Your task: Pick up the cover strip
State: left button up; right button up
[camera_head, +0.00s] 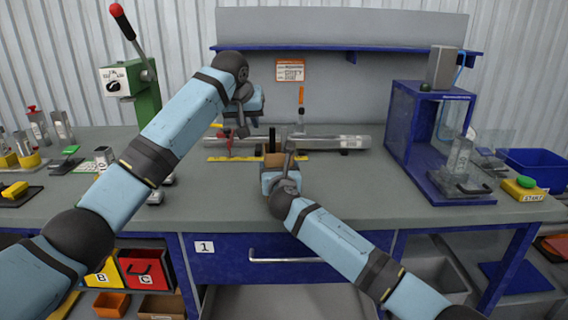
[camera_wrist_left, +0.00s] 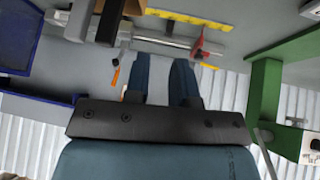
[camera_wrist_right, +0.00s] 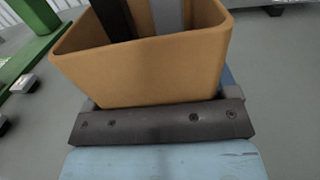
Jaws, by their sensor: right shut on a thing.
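I cannot tell for certain which thing is the cover strip. A yellow strip with marks (camera_head: 240,157) lies on the bench under the silver shaft (camera_head: 340,142); it shows at the top of the left wrist view (camera_wrist_left: 190,18). My right gripper (camera_head: 271,172) is shut on a tan, box-like piece (camera_head: 274,159), which fills the right wrist view (camera_wrist_right: 145,70) and hides most of the fingers. A black part and a grey part show within its opening. My left gripper (camera_head: 236,130) is above the bench, fingers apart and empty, above the shaft's left part.
A red clamp-like part (camera_head: 226,141) stands at the shaft's left. An orange-handled tool (camera_head: 301,97) is behind it. A green press (camera_head: 140,85) stands left, a blue frame (camera_head: 400,130) right. The front bench surface (camera_head: 215,205) is clear.

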pick_arm(q)
jog(key=g+y, duration=0.1)
jog(key=g, duration=0.1)
send_near(284, 128)
jog(key=n, duration=0.1)
jog(key=shift+y, duration=0.3)
jog(key=x, duration=1.1)
jog(key=shift+w+d+f, duration=0.1)
jog(key=shift+d+f, duration=0.15)
jog(key=shift+r, duration=0.1)
grip_shut()
